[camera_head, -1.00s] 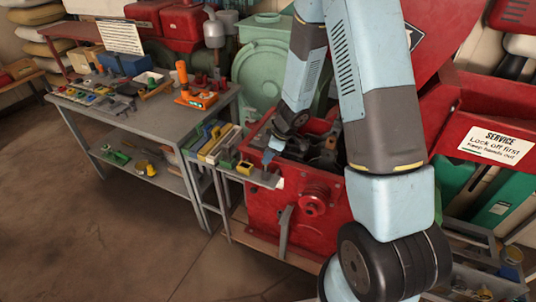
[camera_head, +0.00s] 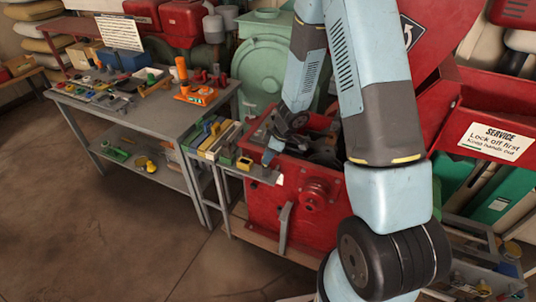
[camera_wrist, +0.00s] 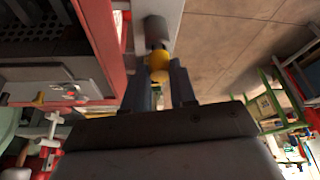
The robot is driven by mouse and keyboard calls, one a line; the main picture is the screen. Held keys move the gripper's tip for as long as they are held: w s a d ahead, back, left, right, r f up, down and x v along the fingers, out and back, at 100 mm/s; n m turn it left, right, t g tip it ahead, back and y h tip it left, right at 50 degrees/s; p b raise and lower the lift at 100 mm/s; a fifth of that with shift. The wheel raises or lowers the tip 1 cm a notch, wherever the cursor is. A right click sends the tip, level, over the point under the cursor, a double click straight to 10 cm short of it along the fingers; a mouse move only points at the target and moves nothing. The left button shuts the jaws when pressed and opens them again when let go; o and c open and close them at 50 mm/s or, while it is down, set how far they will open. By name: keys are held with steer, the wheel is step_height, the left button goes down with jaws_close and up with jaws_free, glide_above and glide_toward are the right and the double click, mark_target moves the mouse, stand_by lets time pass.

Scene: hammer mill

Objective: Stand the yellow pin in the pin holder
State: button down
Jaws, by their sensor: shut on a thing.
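My gripper (camera_wrist: 162,88) is shut on the yellow pin (camera_wrist: 158,67). In the wrist view the pin's rounded yellow part shows between the fingertips. A grey cylinder (camera_wrist: 157,30) lies in line just beyond it, with a dark narrow part between them. I cannot tell whether that cylinder is the pin holder or whether the pin touches it. In the head view my gripper (camera_head: 269,157) points down over a narrow grey ledge (camera_head: 258,173) at the left of the red mill. The pin is too small to make out there.
The red mill housing (camera_head: 290,205) stands open beside my gripper, with dark parts inside. Several coloured bins (camera_head: 213,138) and a grey workbench (camera_head: 150,117) stand farther left. The floor (camera_head: 90,230) in front is clear.

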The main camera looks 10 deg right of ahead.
steer(key=shift+f, duration=0.6)
steer(key=c, duration=0.8)
jaws_free()
steer(key=v, duration=1.2)
